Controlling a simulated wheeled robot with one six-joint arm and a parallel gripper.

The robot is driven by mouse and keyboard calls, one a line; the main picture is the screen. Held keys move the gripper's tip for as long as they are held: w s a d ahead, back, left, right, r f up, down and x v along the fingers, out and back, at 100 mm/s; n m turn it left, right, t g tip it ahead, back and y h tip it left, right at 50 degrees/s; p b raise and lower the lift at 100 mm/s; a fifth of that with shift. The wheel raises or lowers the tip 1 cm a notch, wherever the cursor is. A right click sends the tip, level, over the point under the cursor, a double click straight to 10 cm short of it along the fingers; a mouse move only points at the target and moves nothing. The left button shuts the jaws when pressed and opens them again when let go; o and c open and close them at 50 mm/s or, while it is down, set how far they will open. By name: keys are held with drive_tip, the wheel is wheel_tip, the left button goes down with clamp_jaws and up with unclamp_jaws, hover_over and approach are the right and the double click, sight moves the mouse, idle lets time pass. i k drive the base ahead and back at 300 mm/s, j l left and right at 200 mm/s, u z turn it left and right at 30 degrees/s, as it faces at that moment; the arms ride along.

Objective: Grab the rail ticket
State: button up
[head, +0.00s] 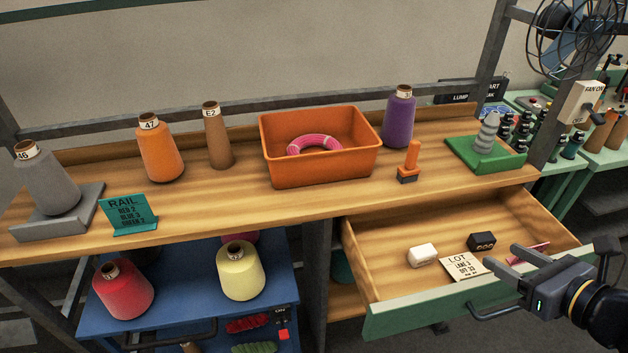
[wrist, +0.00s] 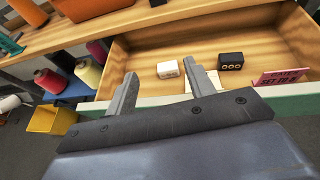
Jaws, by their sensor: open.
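The rail ticket (head: 129,214) is a teal card with dark lettering headed RAIL. It stands leaning back on the wooden bench at the left in the head view, beside the grey spool's stand. My gripper (head: 501,256) is at the far right, over the front of the open drawer, well away from the ticket. Its two fingers are apart with nothing held between them. In the wrist view my gripper (wrist: 159,68) points towards the drawer.
The open drawer (head: 400,317) holds a white block (head: 422,255), a black block (head: 481,241), a LOT card (head: 461,266) and a pink card (head: 528,253). On the bench (head: 225,206) stand several thread spools, an orange bin (head: 317,166) and an orange-handled stamp (head: 410,162).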

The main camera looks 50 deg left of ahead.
sight(131, 214)
drive_tip(key=u, duration=2.95)
